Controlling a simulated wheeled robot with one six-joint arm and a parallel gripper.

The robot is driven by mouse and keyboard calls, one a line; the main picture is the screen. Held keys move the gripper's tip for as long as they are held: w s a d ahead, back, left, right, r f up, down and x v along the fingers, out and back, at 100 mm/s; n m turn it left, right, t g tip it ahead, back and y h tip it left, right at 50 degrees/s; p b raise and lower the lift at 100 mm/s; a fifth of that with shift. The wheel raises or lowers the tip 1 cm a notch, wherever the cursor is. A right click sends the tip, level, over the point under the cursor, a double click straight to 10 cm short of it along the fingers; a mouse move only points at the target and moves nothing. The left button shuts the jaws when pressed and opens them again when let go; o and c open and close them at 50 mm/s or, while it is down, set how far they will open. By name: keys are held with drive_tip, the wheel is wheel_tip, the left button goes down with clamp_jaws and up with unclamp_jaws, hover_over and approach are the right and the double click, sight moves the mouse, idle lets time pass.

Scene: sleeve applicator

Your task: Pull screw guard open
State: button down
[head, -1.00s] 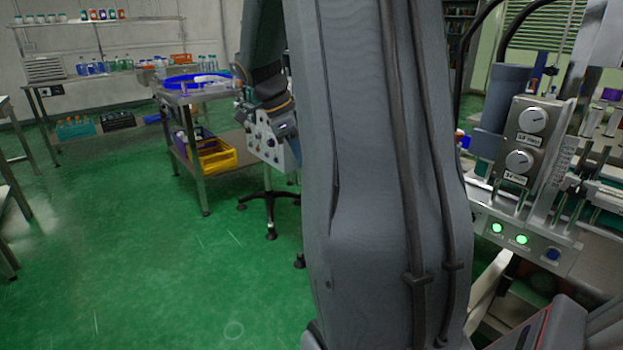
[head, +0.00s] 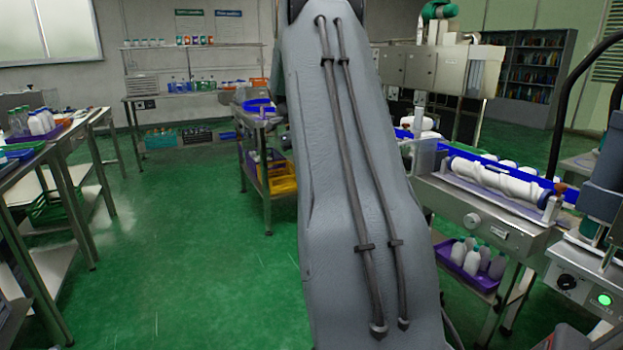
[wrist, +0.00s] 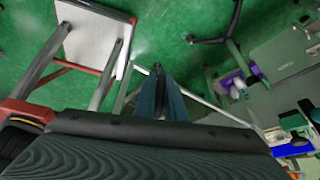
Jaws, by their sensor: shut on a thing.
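In the wrist view my gripper (wrist: 158,72) points away from the camera over the green floor, its two dark fingers close together. They are shut on a small dark piece at the tips, with a thin pale bar (wrist: 215,107) crossing behind; I cannot tell whether this is the screw guard. In the head view a white feed screw (head: 492,180) lies along a conveyor at the right, with a blue rail (head: 460,155) behind it. No guard can be clearly made out there. My gripper is hidden behind my arm in the head view.
A purple crate of bottles (head: 470,262) stands under the conveyor (head: 440,197). A control box with a green light (head: 603,300) is at the lower right. A cart with a yellow bin (head: 282,179) stands behind my arm. The floor (head: 190,240) at left is clear.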

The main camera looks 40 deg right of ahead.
drive_tip(key=shift+w+d, duration=0.1)
drive_tip(key=shift+w, duration=0.1)
drive_tip(key=c, duration=1.8)
unclamp_jaws()
drive_tip(key=shift+d, duration=0.1)
drive_tip(key=shift+c, duration=0.2)
drive_tip(key=shift+r, duration=0.1)
drive_tip(key=v, duration=0.7)
drive_tip(key=shift+r, duration=0.2)
drive_tip(key=shift+w, duration=0.1)
